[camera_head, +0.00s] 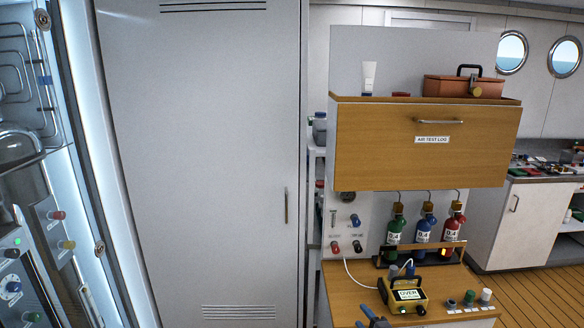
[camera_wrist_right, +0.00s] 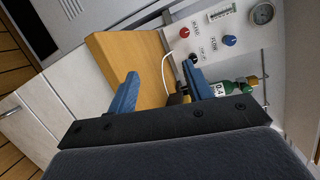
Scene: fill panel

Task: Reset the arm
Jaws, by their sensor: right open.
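My right gripper (camera_head: 372,316) shows only as blue fingertips at the bottom edge of the head view, in front of the wooden bench. In the right wrist view its two blue fingers (camera_wrist_right: 160,72) stand apart with nothing held between them. Beyond them lie the wooden bench top (camera_wrist_right: 137,52) and a white cable. A yellow meter (camera_head: 403,296) with a lit display reading "OVER" stands on the bench, to the right of the gripper in the head view. My left gripper is in neither view.
Green (camera_head: 396,232), blue (camera_head: 426,230) and red (camera_head: 453,230) bottles stand in a rack behind the meter. A wooden cabinet (camera_head: 380,150) labelled "AIR TEST LOG" overhangs them. Several small capped items stand at the bench's right. A tall grey locker (camera_head: 205,160) is at left.

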